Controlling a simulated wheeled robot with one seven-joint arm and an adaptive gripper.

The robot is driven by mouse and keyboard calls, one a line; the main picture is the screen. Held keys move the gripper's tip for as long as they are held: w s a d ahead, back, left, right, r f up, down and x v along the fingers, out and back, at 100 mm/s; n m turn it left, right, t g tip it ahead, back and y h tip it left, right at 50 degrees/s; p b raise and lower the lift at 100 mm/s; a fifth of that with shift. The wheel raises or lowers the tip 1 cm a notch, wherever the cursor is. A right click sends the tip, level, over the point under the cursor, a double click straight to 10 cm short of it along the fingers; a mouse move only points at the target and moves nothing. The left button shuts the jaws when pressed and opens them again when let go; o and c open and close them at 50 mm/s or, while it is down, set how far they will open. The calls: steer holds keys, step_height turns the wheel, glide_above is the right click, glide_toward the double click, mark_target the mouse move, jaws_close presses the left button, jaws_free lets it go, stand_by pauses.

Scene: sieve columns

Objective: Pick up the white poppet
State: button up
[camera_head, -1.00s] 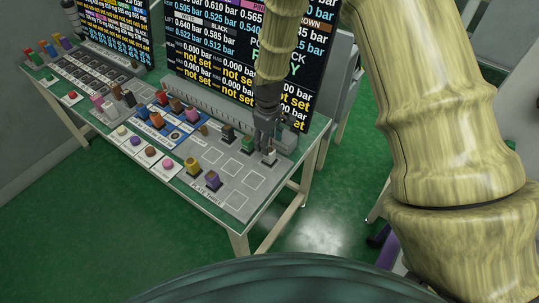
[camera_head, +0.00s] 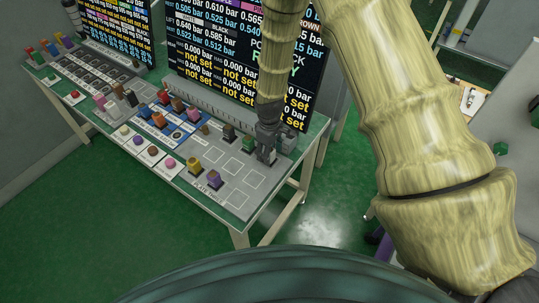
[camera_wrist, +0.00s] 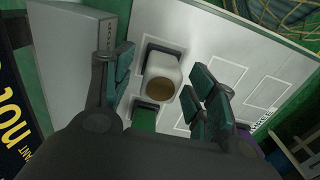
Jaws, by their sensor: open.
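The white poppet (camera_wrist: 161,76) sits on the grey plate marked THREE (camera_wrist: 213,58), at one of its marked squares, in the wrist view. It has a pale body and a round tan face. My gripper (camera_wrist: 162,88) is open, with one finger on each side of the poppet. I cannot tell whether either finger touches it. In the head view my gripper (camera_head: 267,150) is low over the far right of the plate and hides most of the poppet. A green poppet (camera_wrist: 145,117) stands beside the white one.
A long grey block (camera_head: 205,103) runs behind the plate, with a large screen (camera_head: 235,60) above it. Yellow (camera_head: 194,166) and purple (camera_head: 214,180) poppets stand at the plate's near left. Several outlined squares on the plate are empty.

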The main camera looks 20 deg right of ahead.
steer(key=c, duration=1.2)
steer(key=shift+r, duration=0.1)
